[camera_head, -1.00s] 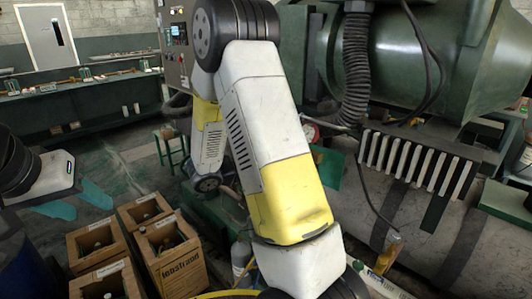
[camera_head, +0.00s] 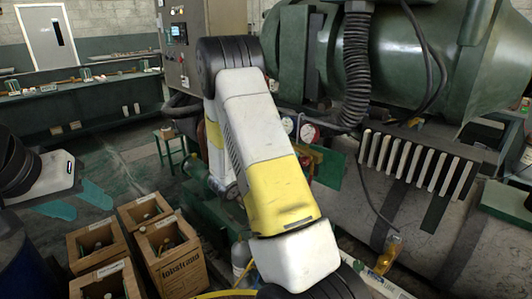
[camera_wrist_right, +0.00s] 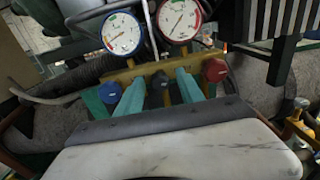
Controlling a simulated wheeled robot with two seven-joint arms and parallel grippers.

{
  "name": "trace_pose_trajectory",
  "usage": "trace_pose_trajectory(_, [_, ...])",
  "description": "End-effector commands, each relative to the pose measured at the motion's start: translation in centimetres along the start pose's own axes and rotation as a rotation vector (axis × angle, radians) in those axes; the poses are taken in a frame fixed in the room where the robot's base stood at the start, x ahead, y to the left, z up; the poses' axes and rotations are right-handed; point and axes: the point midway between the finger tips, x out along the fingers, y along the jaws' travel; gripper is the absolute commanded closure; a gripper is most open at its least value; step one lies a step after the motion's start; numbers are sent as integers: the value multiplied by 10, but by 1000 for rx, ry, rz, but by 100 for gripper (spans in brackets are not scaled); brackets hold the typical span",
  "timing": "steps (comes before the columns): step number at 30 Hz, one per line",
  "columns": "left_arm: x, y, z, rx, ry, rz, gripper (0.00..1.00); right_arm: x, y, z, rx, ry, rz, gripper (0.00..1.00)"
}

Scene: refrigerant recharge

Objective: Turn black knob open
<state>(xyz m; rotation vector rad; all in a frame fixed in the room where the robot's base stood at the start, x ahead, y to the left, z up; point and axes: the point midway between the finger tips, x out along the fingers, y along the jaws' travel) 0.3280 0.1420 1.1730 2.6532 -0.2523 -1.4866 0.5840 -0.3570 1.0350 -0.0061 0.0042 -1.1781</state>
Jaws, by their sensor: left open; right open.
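The black knob (camera_wrist_right: 159,82) sits in the middle of the gauge manifold in the right wrist view, between the blue knob (camera_wrist_right: 110,92) and the red knob (camera_wrist_right: 214,70). My right gripper (camera_wrist_right: 159,88) is open, with one teal finger on each side of the black knob. I cannot tell whether the fingers touch it. In the head view my right arm hides the knobs and the right gripper. My left gripper (camera_head: 76,200) is open and empty at the left, away from the manifold.
A blue-rimmed gauge (camera_wrist_right: 121,33) and a red-rimmed gauge (camera_wrist_right: 179,18) stand just above the knobs. A black corrugated hose (camera_head: 356,70) hangs beside the green tank (camera_head: 415,50). Wooden crates (camera_head: 170,260) with bottles stand on the floor below the left gripper.

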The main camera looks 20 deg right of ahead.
Motion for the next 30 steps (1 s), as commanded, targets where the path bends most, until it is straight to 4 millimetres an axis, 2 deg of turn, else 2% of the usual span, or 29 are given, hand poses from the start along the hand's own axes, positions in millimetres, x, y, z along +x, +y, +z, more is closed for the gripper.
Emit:
trace_pose_trajectory(6, [0, 0, 0, 0, 0, 0, 51, 0, 0, 0, 0, 0, 0, 55])
trace_pose_trajectory(13, [0, 0, 0, 0, 0, 0, 51, 0, 0, 0, 0, 0, 0, 100])
trace_pose_trajectory(23, [0, 0, 0, 0, 0, 0, 51, 0, 0, 0, -21, 0, 1, 100])
trace_pose_trajectory(30, [0, 0, 0, 0, 0, 0, 51, 0, 0, 0, -133, -1, 2, 100])
